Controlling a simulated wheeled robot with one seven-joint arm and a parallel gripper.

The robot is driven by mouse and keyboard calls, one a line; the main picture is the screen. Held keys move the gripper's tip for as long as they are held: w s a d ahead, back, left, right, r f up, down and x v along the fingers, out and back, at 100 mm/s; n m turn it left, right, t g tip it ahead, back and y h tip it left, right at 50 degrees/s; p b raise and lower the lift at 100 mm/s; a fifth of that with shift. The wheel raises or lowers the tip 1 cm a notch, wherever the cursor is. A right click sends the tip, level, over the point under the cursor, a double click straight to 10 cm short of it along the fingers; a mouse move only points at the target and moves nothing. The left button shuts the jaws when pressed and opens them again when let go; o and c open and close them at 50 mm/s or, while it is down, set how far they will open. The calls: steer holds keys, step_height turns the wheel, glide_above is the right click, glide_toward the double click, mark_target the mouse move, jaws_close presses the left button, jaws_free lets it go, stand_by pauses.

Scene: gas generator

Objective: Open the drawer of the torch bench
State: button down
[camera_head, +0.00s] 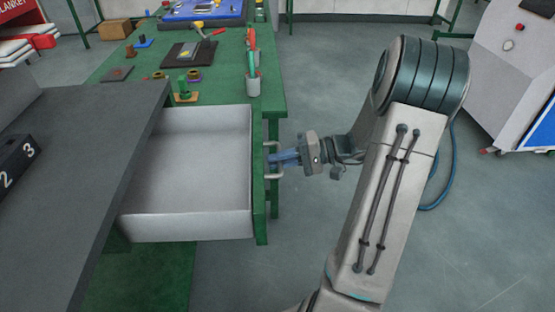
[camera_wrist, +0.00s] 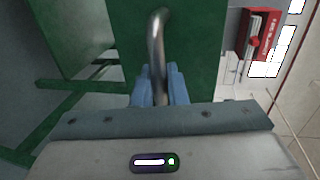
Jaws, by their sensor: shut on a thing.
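The torch bench drawer (camera_head: 190,160) is pulled well out in the head view, and its grey inside looks empty. Its green front panel (camera_head: 260,180) carries a metal bar handle (camera_head: 272,147). My gripper (camera_head: 285,159) is at the handle, on the right of the panel. In the wrist view the blue fingers of my gripper (camera_wrist: 159,88) are shut around the handle (camera_wrist: 157,45), with the green drawer front (camera_wrist: 195,60) just beyond. The green torch bench (camera_head: 225,75) stands behind the drawer.
A dark grey top (camera_head: 85,150) with a numbered black block (camera_head: 15,165) lies left of the drawer. Cups (camera_head: 252,84), a hammer (camera_head: 205,33) and small parts lie on the bench. A white machine (camera_head: 515,80) stands at the far right. Grey floor is free right of the bench.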

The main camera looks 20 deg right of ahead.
steer(key=c, duration=1.5)
jaws_free()
steer(key=shift+c, duration=0.2)
steer(key=shift+d, duration=0.1)
steer(key=p+v, duration=0.2)
steer(key=v, duration=1.1)
steer(key=shift+d, duration=0.35)
steer(key=shift+s+r, duration=0.1)
steer(key=s+a+r+n+g+h+p, duration=0.1)
steer(key=s+a+r+g+h+p, duration=0.15)
steer(key=a+r+p, duration=0.4)
steer(key=s+a+r+n+g+h+p, duration=0.15)
steer(key=a+r+g+h, duration=0.25)
steer(key=a, duration=0.5)
steer(key=s+a+r+t+h+p, duration=0.2)
steer(key=s+a+r+h+p, duration=0.1)
steer(key=r+h+p, duration=0.1)
steer(key=s+a+r+n+t+h+p, duration=0.1)
steer(key=s+a+r+t+h+p, duration=0.1)
steer(key=r+p, duration=0.5)
steer(key=shift+s+a+r+h, duration=0.55)
steer(key=shift+s+h, duration=0.5)
